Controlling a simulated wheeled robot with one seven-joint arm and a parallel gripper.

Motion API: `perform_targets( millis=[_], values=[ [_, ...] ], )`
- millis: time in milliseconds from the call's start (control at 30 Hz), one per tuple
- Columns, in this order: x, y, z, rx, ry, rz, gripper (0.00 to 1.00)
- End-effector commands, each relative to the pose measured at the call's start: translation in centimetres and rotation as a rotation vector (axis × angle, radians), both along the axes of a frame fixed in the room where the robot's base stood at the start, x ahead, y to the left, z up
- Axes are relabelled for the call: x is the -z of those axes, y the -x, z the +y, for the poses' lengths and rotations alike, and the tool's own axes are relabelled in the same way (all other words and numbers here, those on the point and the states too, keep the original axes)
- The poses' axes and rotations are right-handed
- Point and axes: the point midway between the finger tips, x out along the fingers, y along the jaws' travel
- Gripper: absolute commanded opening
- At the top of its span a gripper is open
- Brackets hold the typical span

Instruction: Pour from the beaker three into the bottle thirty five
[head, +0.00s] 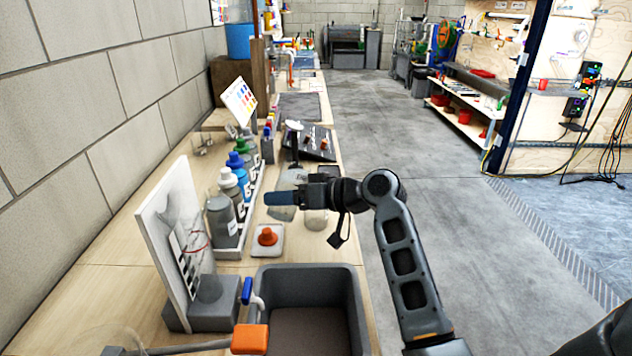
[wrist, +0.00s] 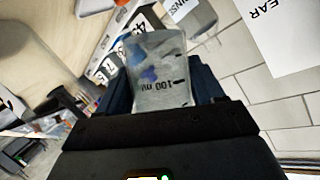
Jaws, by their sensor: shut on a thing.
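My gripper (head: 282,198) reaches left over the bench. In the wrist view it is shut on a clear beaker (wrist: 158,68), which sits between the two dark blue fingers. A 100 ml mark on the beaker reads upside down there. I cannot tell its number or what it holds. Several capped bottles stand in a row by the wall, among them a grey bottle (head: 222,221), a white-capped bottle (head: 230,183) and a blue one (head: 240,170). The gripper is to the right of this row, apart from it. Their labels are too small to tell which is bottle thirty five.
A grey sink (head: 306,275) lies nearer, with an orange-and-blue tap (head: 250,338). A white board (head: 172,235) stands at its left. An orange knob (head: 267,236) on a pale plate sits behind the sink. The floor on the right is open.

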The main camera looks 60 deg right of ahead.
Motion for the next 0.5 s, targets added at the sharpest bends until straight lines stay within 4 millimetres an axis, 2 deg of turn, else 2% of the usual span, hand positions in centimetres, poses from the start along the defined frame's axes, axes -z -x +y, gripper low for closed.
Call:
perform_targets(
  millis=[500],
  values=[
    [-1.09, 0.08, -0.35, 0.001, -0.055, -0.016, 0.23]
  ],
)
